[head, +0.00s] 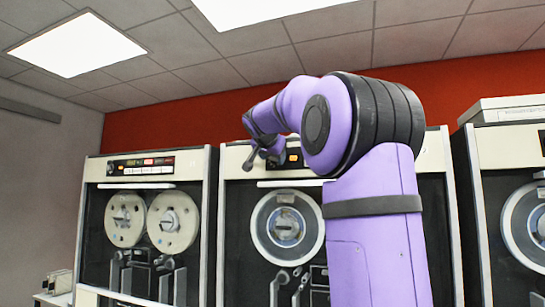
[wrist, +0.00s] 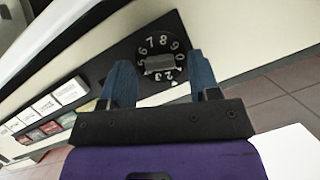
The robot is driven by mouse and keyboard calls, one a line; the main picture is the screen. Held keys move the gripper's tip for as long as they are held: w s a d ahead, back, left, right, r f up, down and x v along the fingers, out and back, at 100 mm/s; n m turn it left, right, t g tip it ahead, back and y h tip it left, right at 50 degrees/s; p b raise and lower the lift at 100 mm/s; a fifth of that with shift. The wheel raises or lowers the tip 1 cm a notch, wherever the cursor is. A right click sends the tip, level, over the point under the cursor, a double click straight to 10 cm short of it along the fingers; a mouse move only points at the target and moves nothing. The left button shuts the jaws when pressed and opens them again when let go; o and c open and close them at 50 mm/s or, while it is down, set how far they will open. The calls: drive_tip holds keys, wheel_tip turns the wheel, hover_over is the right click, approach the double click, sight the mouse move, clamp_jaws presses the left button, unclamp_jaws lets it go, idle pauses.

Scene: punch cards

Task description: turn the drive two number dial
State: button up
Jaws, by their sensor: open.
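The number dial (wrist: 159,43) shows in the wrist view as a black round face with white digits around a grey bar-shaped knob (wrist: 158,65). It sits on a dark control panel strip. My gripper (wrist: 160,59) is open, its two blue fingers appearing to either side of the knob. Whether the fingers touch the knob or stop short of it I cannot tell. In the head view my gripper (head: 259,157) is at the upper panel of the middle tape drive (head: 234,190). The dial is hidden there behind my arm.
A row of white and red buttons (wrist: 45,115) lies left of the dial in the wrist view. A tape drive with two reels (head: 150,168) stands at left in the head view, another (head: 490,150) at right.

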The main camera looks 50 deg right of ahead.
drive_tip(key=c, duration=0.9)
drive_tip(key=n+g+h, duration=0.1)
drive_tip(key=n+g, duration=0.1)
drive_tip(key=n, duration=0.2)
drive_tip(key=w+n+g+h, duration=0.1)
drive_tip(key=n+g, duration=0.1)
drive_tip(key=n, duration=0.1)
drive_tip(key=n+g+h, duration=0.2)
drive_tip(key=n, duration=0.2)
drive_tip(key=shift+w+a+f+n, duration=0.15)
drive_tip(key=shift+a+f+n, duration=0.15)
drive_tip(key=n+h, duration=0.1)
drive_tip(key=n, duration=0.1)
drive_tip(key=n+g, duration=0.1)
drive_tip(key=n, duration=0.1)
drive_tip(key=shift+f+h, duration=0.2)
drive_tip(key=shift+h, duration=0.2)
